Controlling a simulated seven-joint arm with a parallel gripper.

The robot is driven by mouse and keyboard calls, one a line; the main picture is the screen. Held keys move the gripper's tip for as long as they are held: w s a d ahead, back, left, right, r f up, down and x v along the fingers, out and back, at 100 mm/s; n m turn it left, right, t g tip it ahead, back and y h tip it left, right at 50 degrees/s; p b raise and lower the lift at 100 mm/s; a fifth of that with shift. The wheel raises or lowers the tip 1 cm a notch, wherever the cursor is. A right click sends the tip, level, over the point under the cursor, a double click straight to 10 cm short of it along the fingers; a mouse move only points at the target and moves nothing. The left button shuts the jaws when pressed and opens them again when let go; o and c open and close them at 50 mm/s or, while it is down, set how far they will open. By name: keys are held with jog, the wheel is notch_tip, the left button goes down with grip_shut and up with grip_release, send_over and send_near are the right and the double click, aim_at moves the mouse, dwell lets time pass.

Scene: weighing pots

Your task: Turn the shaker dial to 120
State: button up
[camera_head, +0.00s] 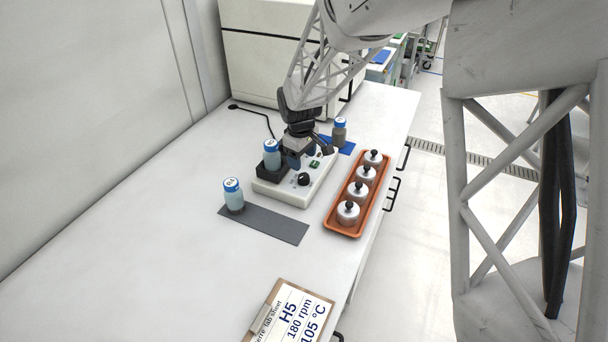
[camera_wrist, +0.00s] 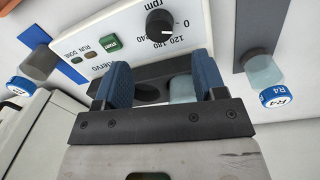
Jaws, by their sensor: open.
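The shaker (camera_head: 265,187) is a white box on the bench with a black rack holding a blue-capped bottle (camera_head: 272,155). Its black dial (camera_head: 303,179) is on the panel; in the wrist view the dial (camera_wrist: 160,26) has "rpm" and numbers such as 0, 120 and 180 around it. Its exact pointer setting is too small to read surely. A green button (camera_wrist: 108,43) sits on the same panel. My gripper (camera_head: 308,152) is over the shaker, apart from the dial. In the wrist view its blue finger pads (camera_wrist: 160,82) are spread, with the dial beyond them and nothing gripped.
A bottle (camera_head: 233,196) stands on a grey mat (camera_head: 278,226), another (camera_head: 339,133) on a blue mat (camera_head: 348,146). An orange tray (camera_head: 337,229) of several lidded metal pots is right of the shaker. A clipboard sheet (camera_head: 296,315) reads H5, 180 rpm, 105 °C. The left bench is clear.

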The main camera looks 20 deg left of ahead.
aim_at(303, 176)
dwell(0.3)
jog(key=shift+w+f, duration=0.15)
jog(key=shift+f, duration=1.8)
jog(key=shift+w+f, duration=0.1)
jog(key=shift+f, duration=1.8)
jog(key=shift+c, duration=0.3)
jog(key=c, duration=0.9)
jog(key=shift+o, duration=0.2)
